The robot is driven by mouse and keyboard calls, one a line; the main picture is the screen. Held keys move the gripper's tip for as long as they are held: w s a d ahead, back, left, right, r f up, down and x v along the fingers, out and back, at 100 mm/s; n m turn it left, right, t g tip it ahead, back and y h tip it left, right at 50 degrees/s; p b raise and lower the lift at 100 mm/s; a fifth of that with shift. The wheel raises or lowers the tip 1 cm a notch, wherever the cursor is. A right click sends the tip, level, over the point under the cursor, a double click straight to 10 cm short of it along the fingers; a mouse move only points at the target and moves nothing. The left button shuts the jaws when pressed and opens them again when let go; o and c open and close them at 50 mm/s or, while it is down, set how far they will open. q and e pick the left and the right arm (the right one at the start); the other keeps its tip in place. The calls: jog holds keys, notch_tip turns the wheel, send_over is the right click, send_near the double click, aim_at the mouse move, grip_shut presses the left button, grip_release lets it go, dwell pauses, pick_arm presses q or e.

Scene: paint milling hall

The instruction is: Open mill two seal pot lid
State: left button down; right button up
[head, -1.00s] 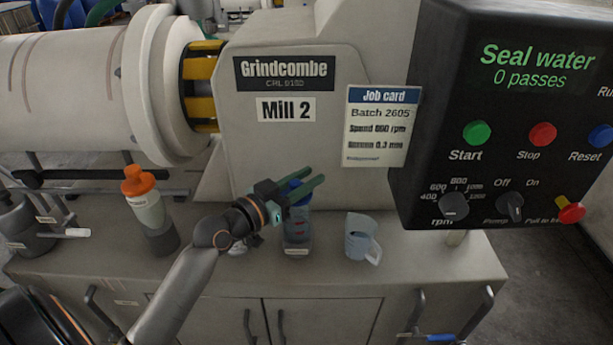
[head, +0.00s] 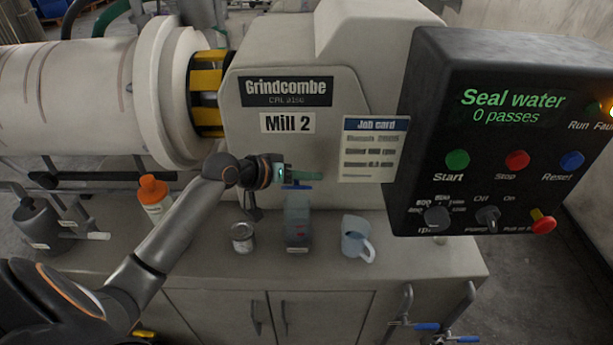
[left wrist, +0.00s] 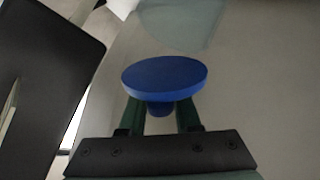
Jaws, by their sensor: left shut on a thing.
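The blue seal pot lid (left wrist: 165,77) is a round disc with a short stem below it. My left gripper (left wrist: 161,115) is shut on that stem in the left wrist view. In the head view the left gripper (head: 303,174) is above the clear seal pot (head: 297,222), and only a thin blue edge of the lid (head: 297,187) shows beneath the green fingers. The pot stands upright on the bench below Mill 2, with its top uncovered and apart from the lid. My right gripper is in neither view.
A pale blue jug (head: 357,238) stands right of the pot and a small metal can (head: 242,237) left of it. An orange-capped bottle (head: 155,195) is further left. The black control panel (head: 505,135) overhangs the right, beside the job card (head: 372,150).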

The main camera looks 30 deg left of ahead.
pick_arm(q)
jog(key=shift+w+a+f+n+g+h, duration=0.25)
jog(key=shift+n+g+h, duration=0.3)
jog(key=shift+g, duration=0.4)
jog(key=shift+w+a+f+n+g+h, duration=0.15)
jog(key=shift+w+n+g+h, duration=0.2)
jog(key=shift+n+g, duration=0.5)
jog(key=shift+w+a+f+n+g+h, duration=0.2)
jog(key=shift+w+n+g+h, duration=0.2)
jog(key=shift+g, duration=0.7)
jog(key=shift+f, duration=0.1)
jog(key=c, duration=0.6)
grip_release()
jog(key=b+v, duration=0.1)
jog(key=v, duration=1.1)
jog(key=shift+a, duration=0.2)
